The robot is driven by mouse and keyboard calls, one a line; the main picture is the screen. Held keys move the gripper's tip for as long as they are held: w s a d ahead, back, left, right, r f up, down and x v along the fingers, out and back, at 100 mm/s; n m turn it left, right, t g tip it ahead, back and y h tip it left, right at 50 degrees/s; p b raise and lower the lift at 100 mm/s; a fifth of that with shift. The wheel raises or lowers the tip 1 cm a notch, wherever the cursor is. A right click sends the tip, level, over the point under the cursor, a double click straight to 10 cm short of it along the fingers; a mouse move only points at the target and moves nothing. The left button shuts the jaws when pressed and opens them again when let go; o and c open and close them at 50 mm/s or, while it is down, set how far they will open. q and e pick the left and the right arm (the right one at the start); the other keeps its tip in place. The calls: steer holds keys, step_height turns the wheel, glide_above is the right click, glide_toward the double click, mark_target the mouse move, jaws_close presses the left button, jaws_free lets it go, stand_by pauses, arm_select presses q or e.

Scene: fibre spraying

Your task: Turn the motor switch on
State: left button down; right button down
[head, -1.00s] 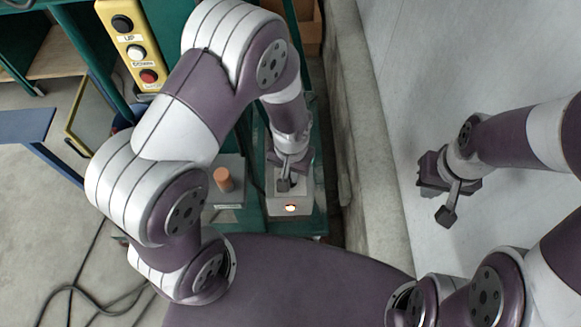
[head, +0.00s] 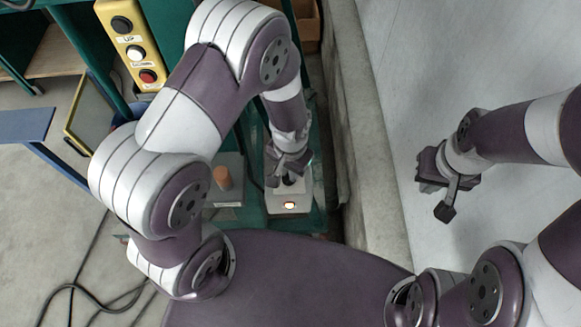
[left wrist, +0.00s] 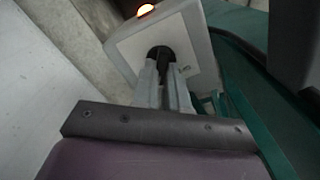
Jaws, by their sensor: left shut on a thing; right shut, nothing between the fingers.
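The motor switch is a dark knob (left wrist: 160,53) on the pale face of a small light-grey box (left wrist: 198,35). The box also shows in the head view (head: 299,202), low between the green frame and the concrete ledge. A lamp (left wrist: 145,10) on it glows; it also shows in the head view (head: 290,205). My left gripper (left wrist: 168,72) is shut on the knob, its two fingers on either side. In the head view the left gripper (head: 288,181) hides most of the knob. My right gripper (head: 445,213) is shut and empty, in front of the pale wall.
A yellow pendant (head: 130,42) with black, white and red buttons hangs at the top left. A grey box with an orange button (head: 222,178) stands left of the switch box. The concrete ledge (head: 365,140) runs close on the right. Dark cables (head: 75,290) lie on the floor.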

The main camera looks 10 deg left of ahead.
arm_select(q)
steer(key=c, duration=1.2)
jaws_free()
steer(key=shift+w+r, duration=0.1)
steer(key=shift+r, duration=0.05)
steer(key=shift+o, duration=0.2)
step_height(320, 180, up, 13)
steer(key=shift+f, duration=0.2)
steer(key=shift+s, duration=0.2)
